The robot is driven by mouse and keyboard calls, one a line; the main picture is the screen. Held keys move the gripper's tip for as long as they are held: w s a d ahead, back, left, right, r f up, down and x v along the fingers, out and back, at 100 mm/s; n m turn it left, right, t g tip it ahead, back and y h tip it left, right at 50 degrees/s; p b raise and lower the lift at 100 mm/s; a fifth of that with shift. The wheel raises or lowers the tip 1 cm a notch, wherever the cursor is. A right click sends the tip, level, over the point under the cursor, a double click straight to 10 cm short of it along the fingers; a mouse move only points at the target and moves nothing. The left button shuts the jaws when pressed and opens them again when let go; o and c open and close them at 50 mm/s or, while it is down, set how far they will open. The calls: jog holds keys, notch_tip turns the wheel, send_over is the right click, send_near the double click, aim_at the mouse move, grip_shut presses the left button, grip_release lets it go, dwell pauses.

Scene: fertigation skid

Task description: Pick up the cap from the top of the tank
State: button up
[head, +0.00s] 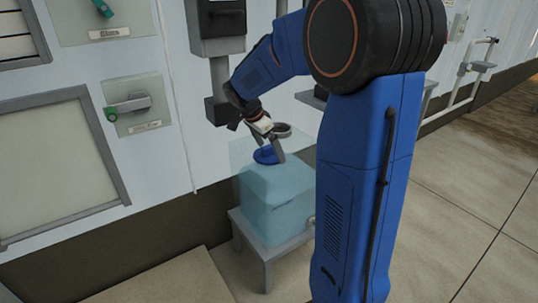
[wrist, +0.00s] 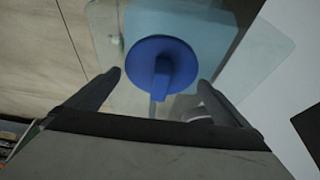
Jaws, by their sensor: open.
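The blue cap (head: 266,156) lies on top of the pale blue, see-through tank (head: 275,205), which stands on a small grey stand (head: 266,262). In the wrist view the cap (wrist: 172,58) is round with a raised bar handle across it. My gripper (head: 272,152) is over the tank top beside the cap. In the wrist view its two fingers (wrist: 160,82) are spread apart, with the cap ahead of and between their tips, and nothing is held. I cannot tell whether a finger touches the cap. In the head view the fingers partly cover the cap.
A pale wall with panels stands behind the tank. A green-handled valve (head: 128,107) is mounted on it at left, and a dark box (head: 216,25) on a post is above the tank. A see-through sheet (wrist: 268,50) surrounds the cap. Open floor (head: 470,190) lies at right.

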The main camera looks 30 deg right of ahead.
jog(key=shift+c, duration=0.6)
jog(key=c, duration=0.9)
